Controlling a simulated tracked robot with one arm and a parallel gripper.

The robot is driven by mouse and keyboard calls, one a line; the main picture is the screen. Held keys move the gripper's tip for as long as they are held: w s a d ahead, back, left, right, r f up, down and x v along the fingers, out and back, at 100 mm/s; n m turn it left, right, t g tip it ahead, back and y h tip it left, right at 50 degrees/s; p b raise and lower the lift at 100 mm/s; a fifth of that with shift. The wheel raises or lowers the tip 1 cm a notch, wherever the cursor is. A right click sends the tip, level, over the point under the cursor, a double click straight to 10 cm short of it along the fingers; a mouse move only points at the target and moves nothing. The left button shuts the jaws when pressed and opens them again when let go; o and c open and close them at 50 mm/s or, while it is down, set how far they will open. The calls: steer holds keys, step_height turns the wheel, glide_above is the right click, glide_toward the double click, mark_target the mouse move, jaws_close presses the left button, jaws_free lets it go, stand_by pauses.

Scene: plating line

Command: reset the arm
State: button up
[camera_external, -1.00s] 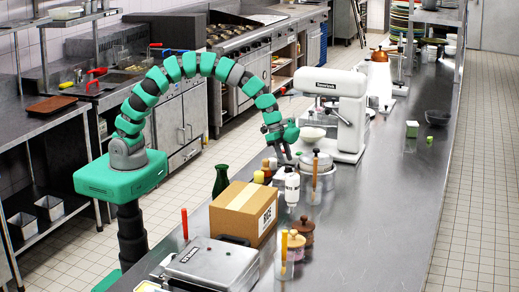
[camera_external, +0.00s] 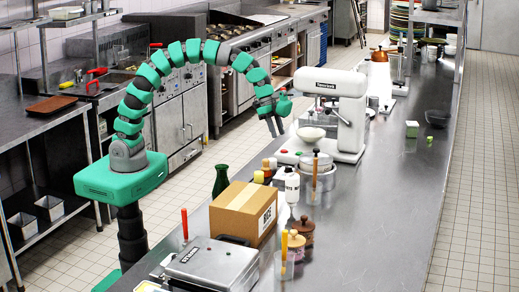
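My green and grey arm arches from its base at the left over to the near side of the steel counter (camera_external: 375,215). My gripper (camera_external: 275,128) hangs in the air at the arm's end, to the left of the white stand mixer (camera_external: 345,112) and its bowl (camera_external: 311,134). Its fingers point down and appear slightly apart. I see nothing held between them, but they are small in the picture.
Below and in front of my gripper stand sauce bottles (camera_external: 266,170), a white squeeze bottle (camera_external: 292,187) and a cardboard box (camera_external: 244,211). A green bottle (camera_external: 221,181) stands behind the box. A waffle iron (camera_external: 211,264) lies at the near end. The counter's right side is mostly clear.

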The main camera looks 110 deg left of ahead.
steer(key=d+r+t+b, duration=0.15)
steer(key=d+r, duration=0.25)
steer(key=r, duration=0.4)
steer(key=d+r+n+t, duration=0.1)
steer(key=d+r+t, duration=0.15)
steer(key=r, duration=0.45)
steer(key=d+r+t, duration=0.1)
steer(key=d+r, duration=0.4)
steer(key=r, duration=0.3)
steer(key=s+d+r+n+t+b, duration=0.1)
steer(key=s+d+r+t, duration=0.1)
steer(key=s+d+r, duration=0.35)
steer(key=s+d+r+t+y, duration=0.1)
steer(key=s+d+r+t, duration=0.15)
steer(key=r, duration=0.55)
steer(key=s+d+r+n+t+b, duration=0.1)
steer(key=s+d+r+t, duration=0.15)
steer(key=s+r, duration=0.3)
step_height(320, 180, down, 27)
steer(key=g+b, duration=0.1)
steer(key=b, duration=2.7)
steer(key=shift+d, duration=0.2)
steer(key=shift+w, duration=0.1)
